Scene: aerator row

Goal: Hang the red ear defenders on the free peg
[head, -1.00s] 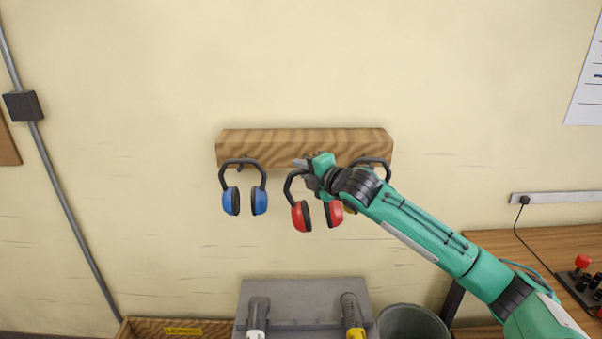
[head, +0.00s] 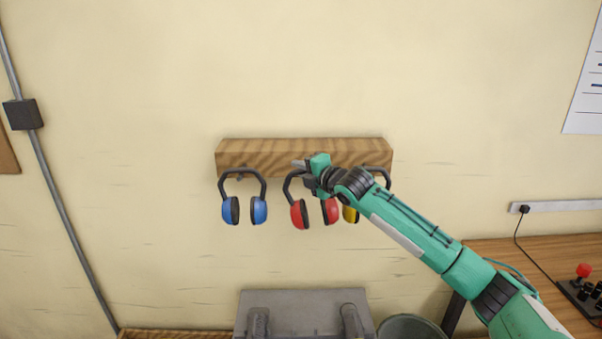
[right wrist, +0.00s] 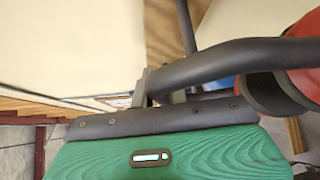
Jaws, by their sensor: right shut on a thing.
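The red ear defenders (head: 299,214) hang upright in front of the middle of the wooden peg rail (head: 255,157) in the head view. My right gripper (head: 303,167) is shut on their dark headband. The headband (right wrist: 225,62) and a red cup (right wrist: 300,58) also show in the right wrist view, with the band passing across the jaws (right wrist: 155,90). The middle peg is hidden behind my gripper, so I cannot tell whether the band rests on it. My left gripper is not in view.
Blue ear defenders (head: 244,208) hang on the rail's left peg. Yellow ear defenders (head: 350,214) hang at the right, partly behind my right arm. A grey stand (head: 303,300) and a bin (head: 408,325) are below. The wall above the rail is clear.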

